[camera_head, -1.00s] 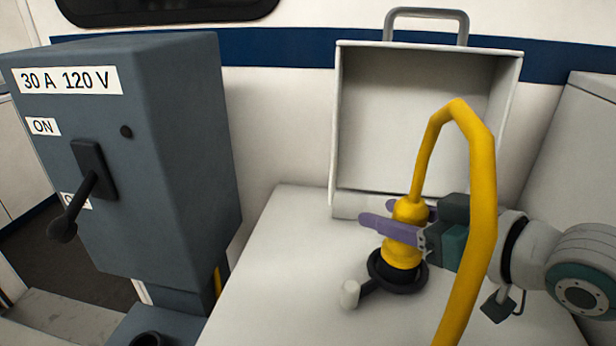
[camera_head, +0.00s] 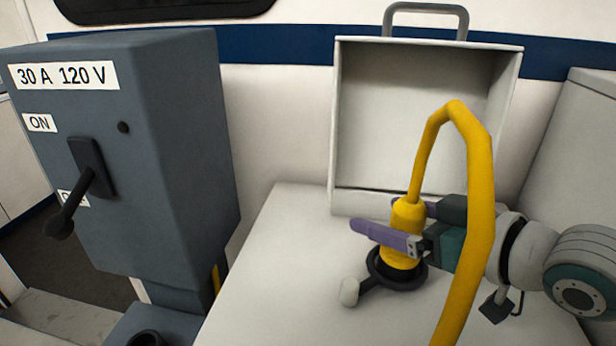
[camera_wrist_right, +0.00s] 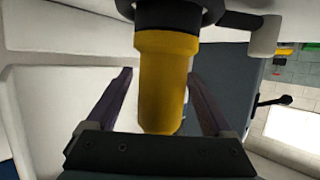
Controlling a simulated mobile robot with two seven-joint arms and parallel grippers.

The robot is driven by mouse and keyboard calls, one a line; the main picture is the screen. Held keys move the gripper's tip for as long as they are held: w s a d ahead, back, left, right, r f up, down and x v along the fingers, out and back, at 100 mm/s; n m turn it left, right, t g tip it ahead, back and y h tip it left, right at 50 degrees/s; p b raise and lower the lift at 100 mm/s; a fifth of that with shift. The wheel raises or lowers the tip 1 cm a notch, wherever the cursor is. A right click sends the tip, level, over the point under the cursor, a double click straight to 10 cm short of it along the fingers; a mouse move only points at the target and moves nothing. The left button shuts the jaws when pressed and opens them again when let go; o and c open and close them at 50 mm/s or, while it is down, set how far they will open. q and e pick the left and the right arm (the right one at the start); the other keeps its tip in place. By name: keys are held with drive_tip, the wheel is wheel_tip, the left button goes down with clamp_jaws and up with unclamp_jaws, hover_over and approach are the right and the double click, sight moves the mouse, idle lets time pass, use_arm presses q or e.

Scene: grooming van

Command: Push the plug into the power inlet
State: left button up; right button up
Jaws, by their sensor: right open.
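The yellow plug (camera_head: 406,219) stands upright on the white surface, with its yellow cable rising from its top. Its lower end meets a black ring with a short side arm and a pale knob, which looks like the power inlet (camera_head: 411,281). The contacts and the depth of seating are hidden. My right gripper (camera_head: 390,216) is open, with one purple finger on each side of the plug. The right wrist view shows the plug (camera_wrist_right: 162,80) between the fingers (camera_wrist_right: 158,92), with gaps on both sides. My left gripper is not in view.
A grey switch box (camera_head: 180,150) labelled 30 A 120 V stands at the left, its lever (camera_head: 78,205) pointing down. An open pale case with a handle (camera_head: 430,120) stands behind the plug. The cable (camera_head: 481,180) arches in front of my right arm. The white surface (camera_head: 280,270) is clear left of the plug.

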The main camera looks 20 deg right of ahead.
drive_tip(key=p+v, duration=0.1)
drive_tip(key=v, duration=0.9)
drive_tip(key=shift+a, duration=0.15)
drive_tip(key=s+a+f+g+h, duration=0.1)
drive_tip(key=s+a+f+g, duration=0.3)
drive_tip(key=s+a, duration=0.1)
drive_tip(key=shift+a+f+g+h, duration=0.15)
drive_tip(key=shift+f+g+h, duration=0.05)
drive_tip(key=shift+g+h, duration=0.2)
drive_tip(key=s+a+g+h, duration=0.1)
drive_tip(key=s+a+g, duration=0.3)
drive_tip(key=s, duration=0.5)
wheel_tip(320, 180, up, 35)
drive_tip(key=d+g+p, duration=0.1)
drive_tip(key=p, duration=3.3)
drive_tip(key=shift+d+m+p, duration=0.3)
drive_tip(key=shift+p, duration=0.05)
drive_tip(key=shift+f, duration=0.1)
drive_tip(key=shift+s, duration=0.1)
